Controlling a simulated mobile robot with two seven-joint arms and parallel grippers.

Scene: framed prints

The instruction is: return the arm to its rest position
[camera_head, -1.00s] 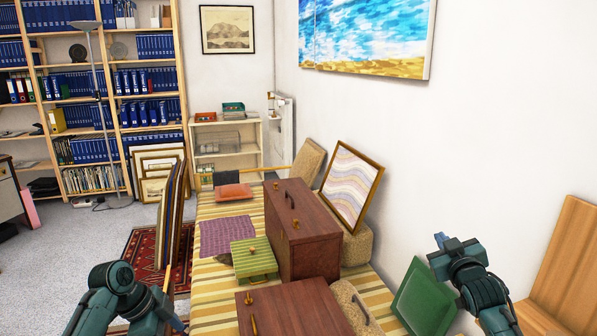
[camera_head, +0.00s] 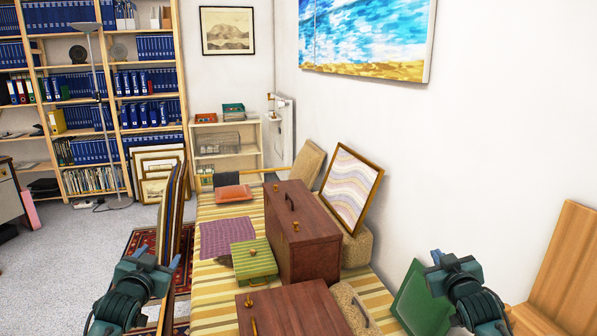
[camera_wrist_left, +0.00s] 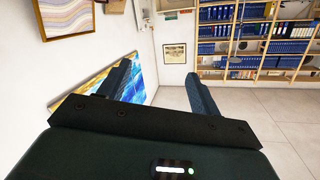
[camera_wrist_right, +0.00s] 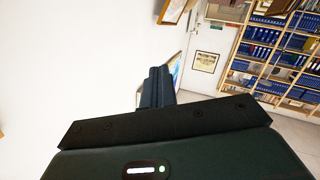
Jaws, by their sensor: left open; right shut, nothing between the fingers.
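My left gripper (camera_head: 157,258) is at the lower left of the head view, raised in the air left of the striped bed and clear of objects. In the left wrist view its two fingers (camera_wrist_left: 161,85) stand apart with nothing between them. My right gripper (camera_head: 447,254) is at the lower right of the head view, in front of the green panel by the wall. In the right wrist view its fingers (camera_wrist_right: 157,85) are together and hold nothing.
A wavy-patterned framed print (camera_head: 351,188) leans by the wall behind a brown case (camera_head: 303,240). A green striped box (camera_head: 254,260) and another brown case (camera_head: 292,309) lie on the striped cover (camera_head: 213,290). A wooden board (camera_head: 568,265) is at right.

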